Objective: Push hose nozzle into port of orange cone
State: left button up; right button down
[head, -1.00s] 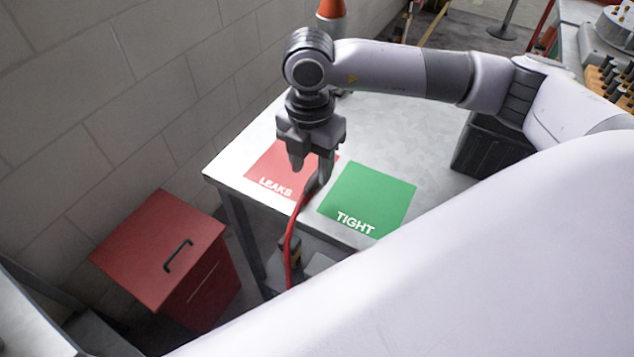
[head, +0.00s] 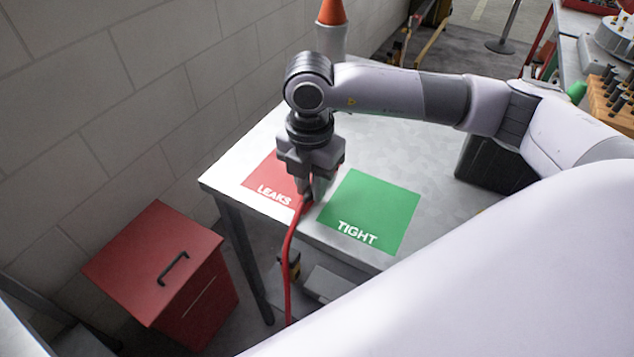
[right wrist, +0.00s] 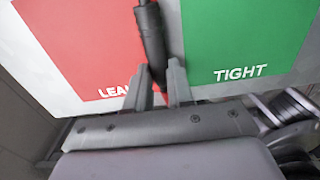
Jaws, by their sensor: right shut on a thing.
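My right gripper (head: 310,196) is shut on the hose nozzle over the front edge of the table, between the red and green patches. In the right wrist view the dark nozzle (right wrist: 152,35) sticks out beyond the two fingers (right wrist: 157,80). The red hose (head: 288,255) hangs from the gripper down past the table edge. An orange cone tip (head: 332,12) on a pale body (head: 331,40) stands at the table's far end, cut by the top of the head view. Its port is not visible. My left gripper is not in view.
The table (head: 400,150) bears a red LEAKS patch (head: 268,178) and a green TIGHT patch (head: 372,205). A dark box (head: 490,160) stands at its right. A red cabinet (head: 150,255) is at lower left, by the block wall (head: 100,110). The table's middle is clear.

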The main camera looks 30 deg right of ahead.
jog(key=shift+r+p, duration=2.15)
jog(key=shift+r, duration=1.3)
